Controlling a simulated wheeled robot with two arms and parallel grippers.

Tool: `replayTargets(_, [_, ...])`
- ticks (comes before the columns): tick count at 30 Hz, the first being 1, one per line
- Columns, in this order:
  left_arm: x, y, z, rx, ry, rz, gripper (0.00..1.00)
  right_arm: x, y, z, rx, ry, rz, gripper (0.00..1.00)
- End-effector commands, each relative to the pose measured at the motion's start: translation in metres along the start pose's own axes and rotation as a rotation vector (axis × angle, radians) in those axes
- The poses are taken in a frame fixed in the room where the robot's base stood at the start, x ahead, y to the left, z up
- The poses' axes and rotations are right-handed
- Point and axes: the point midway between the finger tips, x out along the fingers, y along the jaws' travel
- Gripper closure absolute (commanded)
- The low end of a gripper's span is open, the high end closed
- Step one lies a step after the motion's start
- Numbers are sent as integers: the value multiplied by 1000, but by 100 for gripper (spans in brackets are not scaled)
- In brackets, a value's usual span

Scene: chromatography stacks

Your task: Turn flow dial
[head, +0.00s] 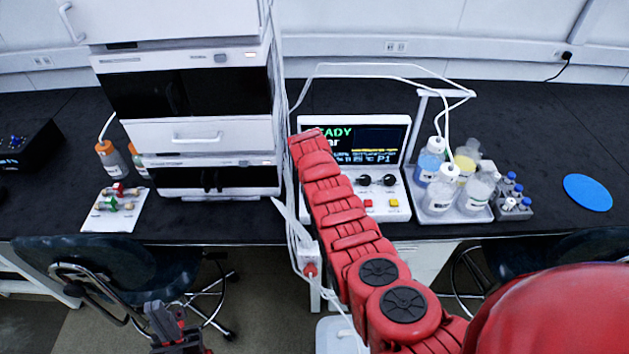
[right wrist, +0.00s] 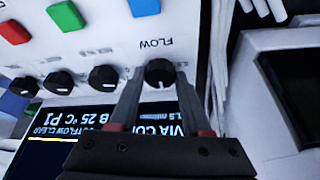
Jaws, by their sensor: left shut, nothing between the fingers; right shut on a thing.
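The control console (head: 397,213) stands on the black bench, with a tilted display (head: 385,139) behind its knob panel. The flow dial (right wrist: 159,72) is a black round knob with a white pointer line, under the label FLOW, seen upside down in the right wrist view. My right gripper (right wrist: 159,88) is shut on the dial, one finger on each side. In the head view my red right arm hides that gripper and the dial. My left gripper (head: 166,318) is shut and empty, low at the left in front of the bench, away from the console.
Other black knobs (head: 389,180) and red and yellow buttons (head: 393,203) sit beside the dial. The chromatography stack (head: 196,135) stands close on the left. A tray of bottles (head: 464,212) is on the right, with a blue disc (head: 587,193) beyond. Chairs stand before the bench.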

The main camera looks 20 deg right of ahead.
Motion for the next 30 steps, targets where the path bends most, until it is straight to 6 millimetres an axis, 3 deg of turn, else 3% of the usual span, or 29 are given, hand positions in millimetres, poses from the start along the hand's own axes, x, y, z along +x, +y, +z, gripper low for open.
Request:
replayTargets(8, [0,0,0,0,0,0,100,-1,0,-1,1,1,-1,100])
replayTargets(9, [0,0,0,0,0,0,100,-1,0,-1,0,1,-1,50])
replayTargets(14, [0,0,0,0,0,0,100,-1,0,0,0,0,-1,22])
replayTargets(30, [-2,0,0,0,0,0,100,-11,-1,-1,1,2,-1,22])
